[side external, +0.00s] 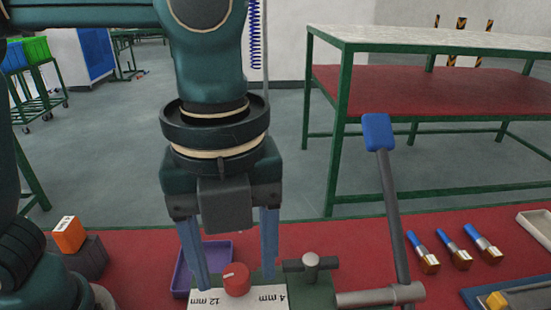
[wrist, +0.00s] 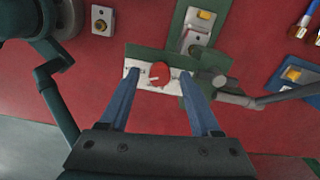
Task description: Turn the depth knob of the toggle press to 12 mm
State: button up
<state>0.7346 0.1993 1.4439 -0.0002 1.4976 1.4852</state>
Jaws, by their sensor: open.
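The red depth knob (side external: 237,279) sits on a white scale plate (side external: 252,299) on the green toggle press, with "12 mm" printed at the left end and "4 mm" at the right in the side view. In the wrist view the knob (wrist: 160,74) carries a white mark that points toward the left. My gripper (side external: 235,281) is open, pointing down, with one blue finger on each side of the knob. In the wrist view my gripper (wrist: 160,75) shows gaps between the fingers and the knob. The exact fingertip height is hard to tell.
The press lever with a blue handle (side external: 378,132) stands up right of my gripper. A dark T-shaped clamp (side external: 311,262) is close to the right finger. A purple tray (side external: 213,256) lies behind. Several blue-handled parts (side external: 452,250) lie to the right on the red table.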

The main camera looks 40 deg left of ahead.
aim_at(236, 271)
jog(key=shift+r, duration=2.45)
jog(key=shift+a, duration=0.1)
jog(key=a+n+t, duration=0.3)
jog(key=a+n, duration=0.7)
jog(key=a, duration=0.2)
jog(key=a+f+n+t, duration=0.1)
jog(key=a+f+n, duration=0.1)
jog(key=f+n, duration=0.2)
jog(key=s+a+f+n+t, duration=0.1)
jog(key=f+n, duration=0.3)
jog(key=n, duration=0.7)
jog(key=shift+a+t, duration=0.3)
jog(key=shift+a, duration=0.4)
